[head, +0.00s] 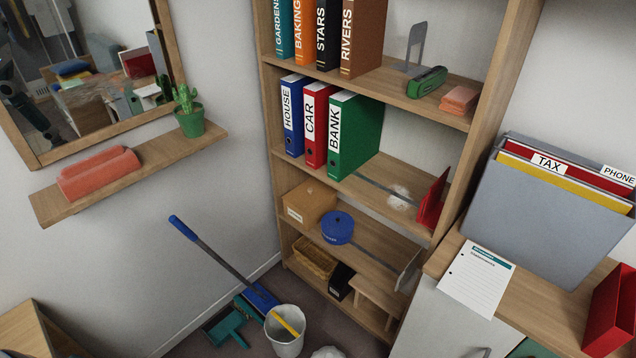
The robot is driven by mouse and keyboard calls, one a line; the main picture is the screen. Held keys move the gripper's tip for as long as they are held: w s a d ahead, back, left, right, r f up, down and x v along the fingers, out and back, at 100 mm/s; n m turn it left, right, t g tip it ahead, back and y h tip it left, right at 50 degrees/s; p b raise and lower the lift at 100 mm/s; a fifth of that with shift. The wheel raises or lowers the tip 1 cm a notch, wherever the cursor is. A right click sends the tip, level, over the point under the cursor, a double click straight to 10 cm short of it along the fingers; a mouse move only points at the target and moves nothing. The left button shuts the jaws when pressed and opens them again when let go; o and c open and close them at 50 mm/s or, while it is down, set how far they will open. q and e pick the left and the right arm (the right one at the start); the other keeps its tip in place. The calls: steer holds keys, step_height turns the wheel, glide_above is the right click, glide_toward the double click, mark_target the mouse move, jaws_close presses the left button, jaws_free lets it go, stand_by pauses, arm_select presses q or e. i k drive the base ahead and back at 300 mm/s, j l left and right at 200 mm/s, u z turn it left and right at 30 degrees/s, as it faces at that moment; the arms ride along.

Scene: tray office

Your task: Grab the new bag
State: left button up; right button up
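No thing in the head view is clearly marked as the new bag. A small white crumpled thing (399,197) lies on the bookcase shelf to the right of the green BANK binder (352,135); it may be a bag, but I cannot tell. Another whitish crumpled thing (327,352) is on the floor at the bottom edge, partly cut off. A light grey bin (284,340) stands on the floor with a yellow thing (287,322) inside or across it. Neither of my grippers is in view.
The wooden bookcase (480,110) holds binders, a box (309,201) and a blue round tin (338,228). A broom (212,254) and teal dustpan (222,327) are beside the bin. A cabinet with a grey file holder (545,225) stands right. A wall shelf (180,158) juts out left.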

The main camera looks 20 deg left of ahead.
mark_target(285, 325)
steer(key=u, duration=0.95)
steer(key=l, duration=0.15)
steer(key=i+z, duration=0.05)
